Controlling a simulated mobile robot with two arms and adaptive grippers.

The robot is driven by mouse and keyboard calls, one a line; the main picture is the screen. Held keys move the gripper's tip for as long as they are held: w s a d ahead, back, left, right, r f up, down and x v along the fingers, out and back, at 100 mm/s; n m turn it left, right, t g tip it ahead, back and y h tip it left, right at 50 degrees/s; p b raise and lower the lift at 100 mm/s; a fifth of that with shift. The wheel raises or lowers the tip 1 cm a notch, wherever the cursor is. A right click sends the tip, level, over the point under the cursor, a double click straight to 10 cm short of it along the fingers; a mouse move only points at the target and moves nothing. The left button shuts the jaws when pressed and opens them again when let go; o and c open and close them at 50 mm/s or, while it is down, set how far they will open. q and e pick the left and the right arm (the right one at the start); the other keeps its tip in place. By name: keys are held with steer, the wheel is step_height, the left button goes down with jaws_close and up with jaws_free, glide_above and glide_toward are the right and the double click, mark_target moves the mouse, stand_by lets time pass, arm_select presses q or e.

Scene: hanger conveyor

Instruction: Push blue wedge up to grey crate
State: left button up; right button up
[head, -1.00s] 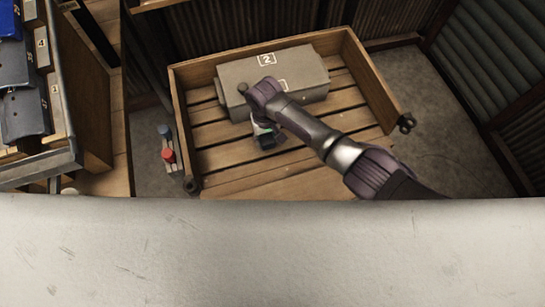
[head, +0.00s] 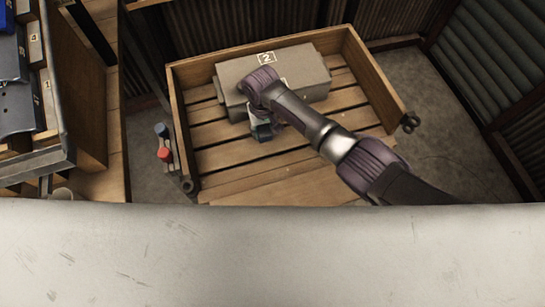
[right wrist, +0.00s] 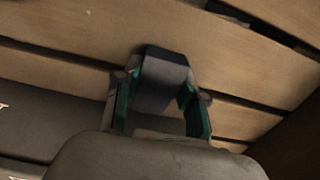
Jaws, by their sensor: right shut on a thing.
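The grey crate (head: 300,75), a long box marked 2, lies at the back of a wooden slatted tray. Its side shows at the lower left of the right wrist view (right wrist: 40,125). The blue wedge (head: 262,132), small and dark blue, is on the slats in front of the crate's near side. My right gripper (right wrist: 160,98) is shut on the blue wedge (right wrist: 163,70), one green-lined finger on each side. In the head view my right gripper (head: 262,120) is partly hidden by its own wrist. I cannot tell whether the wedge touches the crate. My left gripper is not in view.
The tray's raised wooden walls (head: 180,125) stand left, back and right. Free slats (head: 225,158) lie at the front left. A rack (head: 60,110) with blue and dark bins stands at the left. Red and blue knobs (head: 164,154) sit outside the tray's left wall.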

steer(key=o, duration=1)
steer(key=shift+o, duration=0.2)
steer(key=shift+r, duration=0.2)
step_height(320, 180, up, 12)
steer(key=shift+f, duration=0.2)
